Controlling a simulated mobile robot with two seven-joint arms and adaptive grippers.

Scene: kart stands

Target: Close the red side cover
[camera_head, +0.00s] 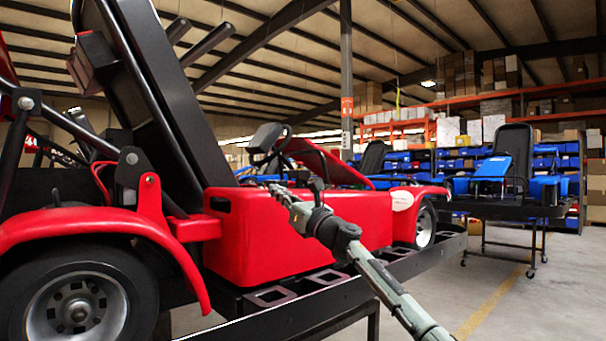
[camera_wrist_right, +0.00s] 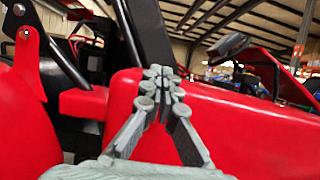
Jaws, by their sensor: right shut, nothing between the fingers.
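The red side cover (camera_head: 255,240) is a long glossy panel along the near side of the kart, between the rear wheel and the front wheel. It stands upright, with a dark slot near its rear top corner. My right gripper (camera_head: 279,192) is at the cover's upper edge, fingers pointing toward the kart. In the right wrist view the gripper's fingertips (camera_wrist_right: 160,78) meet, empty, in front of the red cover (camera_wrist_right: 245,135) near its top edge. I cannot tell whether they touch it. My left gripper is not in view.
The kart rests on a black stand (camera_head: 330,302). A rear wheel (camera_head: 78,308) under a red fender and a tilted black seat (camera_head: 150,90) are at left. The steering wheel (camera_head: 268,138) rises behind the cover. A blue kart (camera_head: 492,170) stands at right; the floor between is open.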

